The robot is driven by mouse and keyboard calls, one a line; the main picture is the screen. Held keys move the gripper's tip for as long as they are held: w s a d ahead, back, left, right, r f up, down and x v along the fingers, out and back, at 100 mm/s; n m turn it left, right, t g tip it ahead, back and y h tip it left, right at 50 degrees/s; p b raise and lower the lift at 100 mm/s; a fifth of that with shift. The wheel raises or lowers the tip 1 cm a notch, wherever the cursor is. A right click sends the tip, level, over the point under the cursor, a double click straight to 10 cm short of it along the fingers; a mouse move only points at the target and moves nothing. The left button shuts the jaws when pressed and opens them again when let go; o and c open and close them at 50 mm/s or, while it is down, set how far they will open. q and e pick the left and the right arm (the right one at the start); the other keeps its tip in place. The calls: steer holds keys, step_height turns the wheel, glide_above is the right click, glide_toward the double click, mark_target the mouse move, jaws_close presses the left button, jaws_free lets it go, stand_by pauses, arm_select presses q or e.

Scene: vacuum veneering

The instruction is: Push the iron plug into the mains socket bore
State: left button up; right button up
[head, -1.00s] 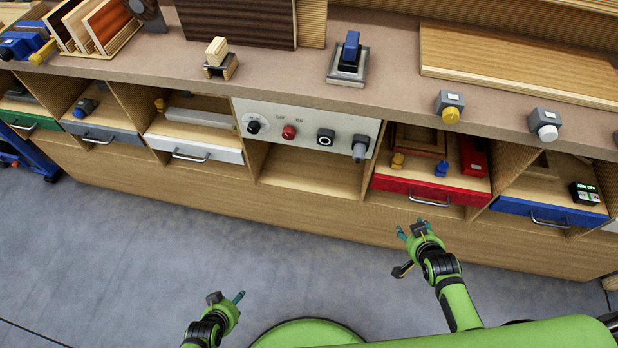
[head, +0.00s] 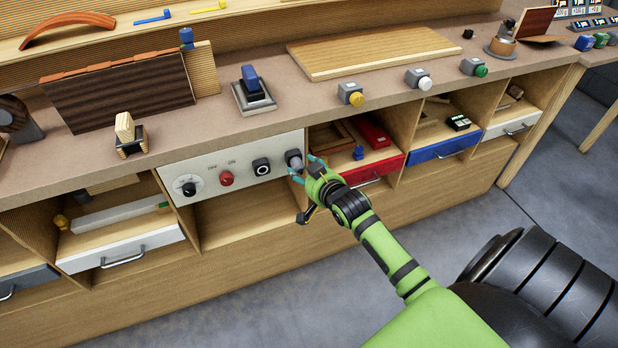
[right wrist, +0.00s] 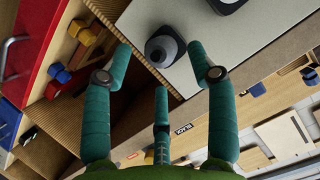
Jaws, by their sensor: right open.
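The grey iron plug (head: 295,162) sits at a dark square housing at the right end of the pale control panel (head: 218,153). In the right wrist view the plug (right wrist: 165,46) points out toward me; how deep it sits, and any bore behind it, is hidden. My right gripper (head: 304,169) is open just in front of the plug. In the right wrist view its teal fingers (right wrist: 160,62) stand either side of and below the plug, with gaps visible. A dark square fitting with a white ring (head: 261,166) is left of the plug. My left gripper is out of view.
The panel also carries a red button (head: 226,178) and a black knob (head: 188,188). An open compartment is below it. A red drawer (head: 373,170) is close right of my gripper. The bench top (head: 300,108) overhangs above.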

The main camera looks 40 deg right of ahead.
mark_target(296, 163)
steer(key=shift+x, duration=1.35)
steer(key=shift+a, duration=0.1)
steer(key=shift+r, duration=0.1)
steer(key=c, duration=1.1)
steer(key=o, duration=1.1)
steer(key=shift+s, duration=0.15)
